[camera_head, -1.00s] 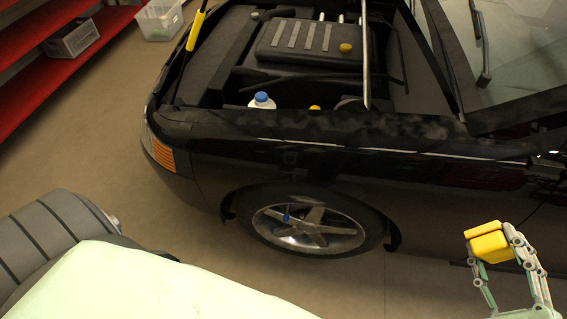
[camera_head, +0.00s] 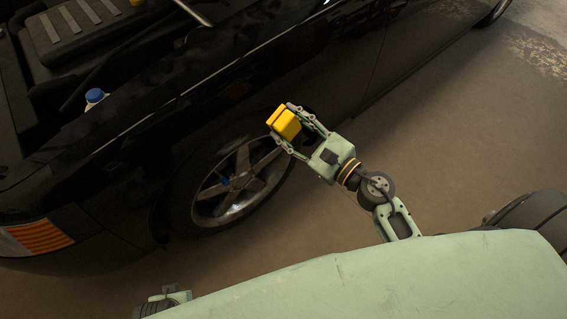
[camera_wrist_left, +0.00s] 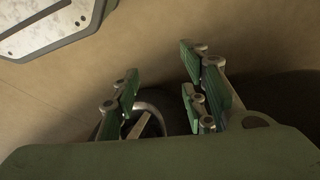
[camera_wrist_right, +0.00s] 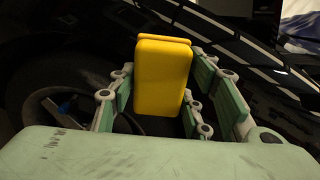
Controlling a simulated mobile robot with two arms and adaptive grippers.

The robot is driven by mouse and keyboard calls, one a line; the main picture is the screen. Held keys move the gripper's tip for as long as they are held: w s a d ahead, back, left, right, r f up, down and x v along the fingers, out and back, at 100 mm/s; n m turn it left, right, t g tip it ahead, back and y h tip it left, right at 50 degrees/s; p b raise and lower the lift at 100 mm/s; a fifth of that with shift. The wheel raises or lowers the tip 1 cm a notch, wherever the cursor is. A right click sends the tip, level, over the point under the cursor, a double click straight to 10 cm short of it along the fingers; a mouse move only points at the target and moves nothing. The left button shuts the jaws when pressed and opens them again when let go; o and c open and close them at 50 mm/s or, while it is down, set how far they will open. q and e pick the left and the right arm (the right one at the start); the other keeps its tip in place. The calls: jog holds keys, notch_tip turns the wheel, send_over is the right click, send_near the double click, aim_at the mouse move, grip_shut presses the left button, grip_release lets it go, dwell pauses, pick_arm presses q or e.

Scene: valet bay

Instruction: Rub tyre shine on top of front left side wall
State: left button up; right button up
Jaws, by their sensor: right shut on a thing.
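The yellow applicator block (camera_head: 287,123) is held between the fingers of my right gripper (camera_head: 283,121). It also stands upright in the right wrist view (camera_wrist_right: 162,75). The front left tyre (camera_head: 177,198) of the black car, with its spoked rim (camera_head: 246,183), is to the left of and below the block in the head view. The block overlaps the tyre's upper right part there; I cannot tell whether they touch. The wheel also shows at the left of the right wrist view (camera_wrist_right: 42,88). My left gripper (camera_wrist_left: 160,72) is open and empty in the left wrist view.
The black car's fender (camera_head: 130,150) rises above the wheel. A blue-capped bottle (camera_head: 95,97) stands in the open engine bay. A small blue part (camera_head: 224,181) is at the rim. Bare floor (camera_head: 455,140) lies to the right.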

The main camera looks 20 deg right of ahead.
jog(key=w+f+m+h+b, duration=0.1)
jog(key=w+f+m+b, duration=0.15)
jog(key=f, duration=0.55)
jog(key=w+f+m+b, duration=0.2)
jog(key=f+b, duration=0.2)
jog(key=f, duration=0.3)
pick_arm(q)
jog(key=w+v, duration=0.2)
jog(key=v, duration=0.8)
jog(key=shift+w+r+t, duration=0.25)
jog(key=shift+r+t, duration=0.1)
jog(key=shift+t, duration=0.05)
pick_arm(e)
jog(key=shift+t, duration=0.3)
jog(key=shift+f+x, duration=0.15)
jog(key=shift+x, duration=1.2)
jog(key=shift+f+x, duration=0.1)
jog(key=shift+x, duration=1.3)
jog(key=shift+w, duration=0.15)
jog(key=shift+w+a, duration=0.15)
jog(key=shift+w, duration=0.05)
pick_arm(q)
jog(key=shift+s+r, duration=0.1)
jog(key=shift+r, duration=0.35)
pick_arm(e)
jog(key=shift+w, duration=0.2)
